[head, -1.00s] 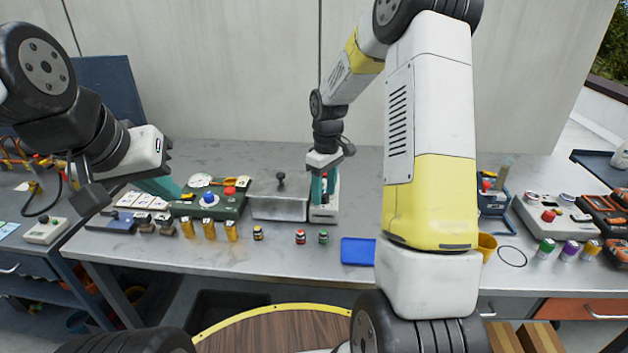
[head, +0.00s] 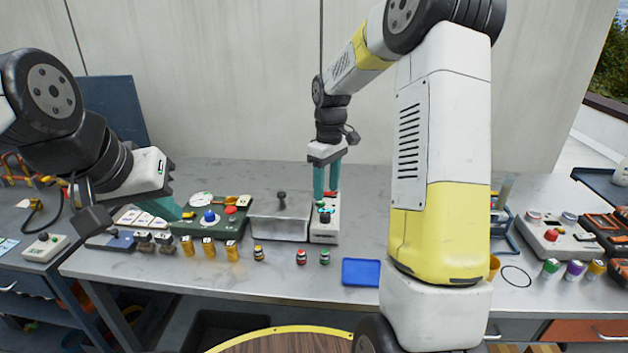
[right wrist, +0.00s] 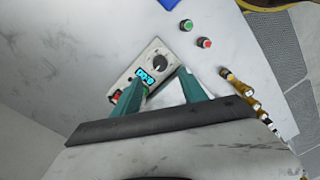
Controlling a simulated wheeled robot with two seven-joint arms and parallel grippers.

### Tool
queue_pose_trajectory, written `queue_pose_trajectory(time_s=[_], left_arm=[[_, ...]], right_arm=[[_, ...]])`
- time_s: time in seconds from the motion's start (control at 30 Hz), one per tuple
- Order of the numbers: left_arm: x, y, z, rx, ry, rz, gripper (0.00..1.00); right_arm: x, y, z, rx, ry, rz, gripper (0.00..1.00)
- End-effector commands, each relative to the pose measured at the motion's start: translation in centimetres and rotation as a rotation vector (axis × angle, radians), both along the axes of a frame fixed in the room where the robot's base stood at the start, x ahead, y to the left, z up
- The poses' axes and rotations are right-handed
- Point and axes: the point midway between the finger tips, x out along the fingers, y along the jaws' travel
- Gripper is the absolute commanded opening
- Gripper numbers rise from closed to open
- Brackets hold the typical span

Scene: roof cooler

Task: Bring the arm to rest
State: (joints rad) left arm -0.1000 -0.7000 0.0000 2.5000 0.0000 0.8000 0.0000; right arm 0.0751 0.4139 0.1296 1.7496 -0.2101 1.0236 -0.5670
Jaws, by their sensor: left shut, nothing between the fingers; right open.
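My right gripper (head: 326,192) points straight down, open and empty, with its teal fingers over a white control box (head: 325,236). In the right wrist view the open fingers (right wrist: 163,78) frame the box (right wrist: 138,72), which has a black knob (right wrist: 159,62), a lit cyan display (right wrist: 145,77) and a red switch (right wrist: 116,96). I cannot tell the exact gap between fingertips and box. My left gripper (head: 178,211) is shut and empty, its teal fingers slanting down beside a green panel (head: 212,226) with blue and red knobs.
A grey metal box (head: 280,222) with a black knob stands left of the control box. Several small cylinders line the front, by a blue tray (head: 361,272). A grey multi-button box (head: 549,238) stands at the right. The back of the table (head: 230,172) is clear.

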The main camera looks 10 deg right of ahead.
Motion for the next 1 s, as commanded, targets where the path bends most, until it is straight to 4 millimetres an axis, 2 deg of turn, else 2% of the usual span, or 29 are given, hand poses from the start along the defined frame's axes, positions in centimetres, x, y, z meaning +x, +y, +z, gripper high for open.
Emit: queue_pose_trajectory(time_s=[0.13, 0.27, 0.4, 0.6, 0.8, 0.9, 1.0], left_arm=[[0.0, 0.0, 0.0, 0.000, 0.000, 0.000, 0.00], [0.0, 0.0, 0.0, 0.000, 0.000, 0.000, 0.00], [0.0, 0.0, 0.0, 0.000, 0.000, 0.000, 0.00], [0.0, 0.0, 0.0, 0.000, 0.000, 0.000, 0.00], [0.0, 0.0, 0.0, 0.000, 0.000, 0.000, 0.00], [0.0, 0.0, 0.0, 0.000, 0.000, 0.000, 0.00], [0.0, 0.0, 0.0, 0.000, 0.000, 0.000, 0.00]], right_arm=[[-0.9, 0.1, 1.6, 0.001, -0.027, -0.027, 0.50], [-3.5, 0.3, 5.2, 0.011, -0.095, -0.102, 0.50], [-7.8, 0.6, 9.3, 0.043, -0.187, -0.220, 0.50], [-14.5, 1.1, 13.0, 0.122, -0.311, -0.392, 0.50], [-20.7, 1.7, 14.2, 0.233, -0.411, -0.550, 0.50], [-22.8, 1.9, 14.2, 0.282, -0.442, -0.607, 0.50], [-24.1, 2.1, 14.0, 0.315, -0.460, -0.643, 0.50]])
